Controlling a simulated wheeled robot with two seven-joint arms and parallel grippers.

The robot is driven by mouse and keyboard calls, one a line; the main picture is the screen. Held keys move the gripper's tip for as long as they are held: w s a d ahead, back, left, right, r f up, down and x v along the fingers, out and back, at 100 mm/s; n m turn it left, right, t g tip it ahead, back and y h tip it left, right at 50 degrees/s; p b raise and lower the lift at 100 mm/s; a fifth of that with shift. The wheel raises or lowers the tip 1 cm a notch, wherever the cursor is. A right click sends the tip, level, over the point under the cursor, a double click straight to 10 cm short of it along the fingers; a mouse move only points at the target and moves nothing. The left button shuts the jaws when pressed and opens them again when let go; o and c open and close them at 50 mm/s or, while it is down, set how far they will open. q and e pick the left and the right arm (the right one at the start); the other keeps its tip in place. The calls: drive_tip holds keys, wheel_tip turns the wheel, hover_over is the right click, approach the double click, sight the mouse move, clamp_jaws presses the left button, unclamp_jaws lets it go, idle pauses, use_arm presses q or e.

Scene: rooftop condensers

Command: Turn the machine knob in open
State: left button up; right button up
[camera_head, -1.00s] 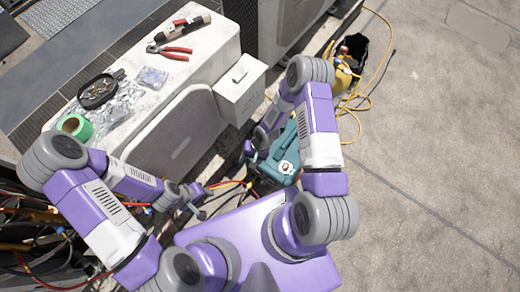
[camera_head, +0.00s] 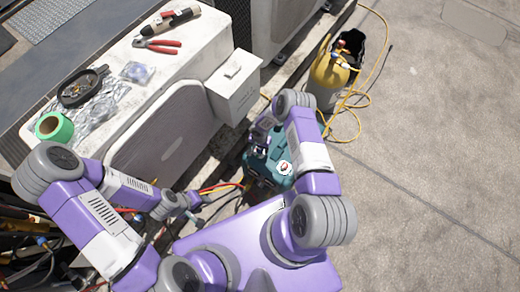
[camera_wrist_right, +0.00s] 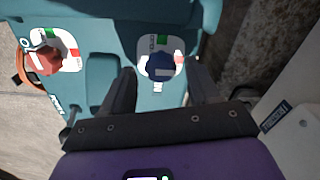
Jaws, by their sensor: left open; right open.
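The teal machine (camera_head: 282,181) stands on the ground beside the low wall, partly hidden by my right arm. In the right wrist view its teal top (camera_wrist_right: 95,50) carries a blue knob (camera_wrist_right: 160,68) on a white, green and red label, and a red knob (camera_wrist_right: 42,60) on a similar label at the left. My right gripper (camera_wrist_right: 162,76) is open, with one finger on each side of the blue knob in this view. I cannot tell whether the fingers touch it. My left gripper (camera_head: 192,208) is open and empty, left of the machine.
Cables lie at left. The right ground is clear.

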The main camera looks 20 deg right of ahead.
drive_tip(key=shift+f, duration=0.4)
drive_tip(key=c, duration=1)
drive_tip(key=shift+c, duration=0.2)
